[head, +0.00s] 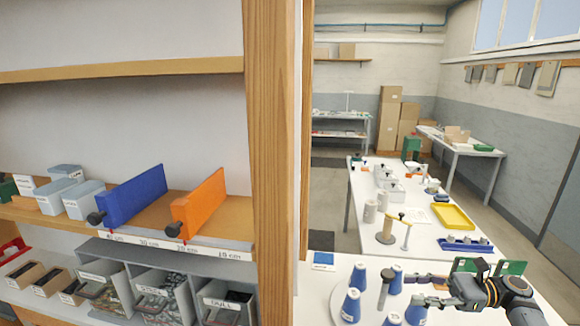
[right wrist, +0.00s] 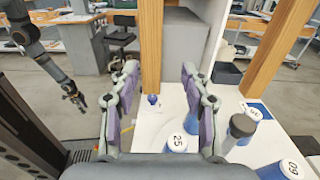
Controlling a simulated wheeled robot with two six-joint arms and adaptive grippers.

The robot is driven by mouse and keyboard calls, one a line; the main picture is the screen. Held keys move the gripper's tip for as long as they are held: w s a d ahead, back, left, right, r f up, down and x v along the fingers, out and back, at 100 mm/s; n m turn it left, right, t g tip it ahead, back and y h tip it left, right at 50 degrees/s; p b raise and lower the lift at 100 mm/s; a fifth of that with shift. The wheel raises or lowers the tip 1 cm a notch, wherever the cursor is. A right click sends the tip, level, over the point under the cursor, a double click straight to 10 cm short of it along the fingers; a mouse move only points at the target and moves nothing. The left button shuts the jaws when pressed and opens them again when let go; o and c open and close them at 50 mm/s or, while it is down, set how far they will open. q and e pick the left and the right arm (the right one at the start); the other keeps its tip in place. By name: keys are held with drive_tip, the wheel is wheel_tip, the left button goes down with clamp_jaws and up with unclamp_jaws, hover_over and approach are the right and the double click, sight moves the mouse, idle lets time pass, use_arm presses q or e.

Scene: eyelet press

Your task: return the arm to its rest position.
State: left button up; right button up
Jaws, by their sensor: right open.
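My right gripper (head: 413,290) is at the lower right of the head view, above the white table, with its fingers pointing left. It is open and holds nothing. In the right wrist view its two fingers (right wrist: 160,75) stand wide apart, with a wooden post seen between them. Blue cups with white tops stand close to it, such as one cup (head: 351,306) in the head view and the cup marked 25 (right wrist: 178,143) in the wrist view. A dark jointed arm hangs at the left of the wrist view, apparently my left one; its gripper (right wrist: 74,98) is too small to read.
A wooden post (head: 271,160) and shelf unit with blue and orange blocks and grey bins fill the left of the head view. A dark-topped cylinder (head: 386,288) stands among the cups. A yellow tray (head: 453,217) and blue rack (head: 465,245) lie farther back.

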drive_tip(key=s+a+f+n+g+h, duration=0.2)
drive_tip(key=s+a+f+n+h, duration=0.4)
drive_tip(key=f, duration=0.5)
drive_tip(key=s+a+f+n+g+h, duration=0.1)
drive_tip(key=s+a+f+n+h, duration=0.2)
drive_tip(key=s+a+f+n, duration=0.55)
drive_tip(key=s+d+n+t+h, duration=0.4)
drive_tip(key=s+d+n+h, duration=0.2)
drive_tip(key=s+d+h, duration=0.3)
wheel_tip(320, 180, down, 28)
drive_tip(key=d+g+b, duration=0.1)
drive_tip(key=d+b, duration=0.1)
drive_tip(key=b, duration=0.3)
use_arm(q)
wheel_tip(320, 180, down, 10)
drive_tip(key=w+b, duration=0.1)
drive_tip(key=b, duration=0.4)
drive_tip(key=shift+w+d, duration=0.4)
drive_tip(key=shift+d, duration=0.05)
use_arm(e)
drive_tip(key=s+d+f+g, duration=0.1)
drive_tip(key=s+f, duration=1.8)
drive_tip(key=f, duration=0.4)
drive_tip(key=shift+s+f+m, duration=0.3)
drive_tip(key=shift+f+m, duration=0.05)
drive_tip(key=shift+f, duration=0.05)
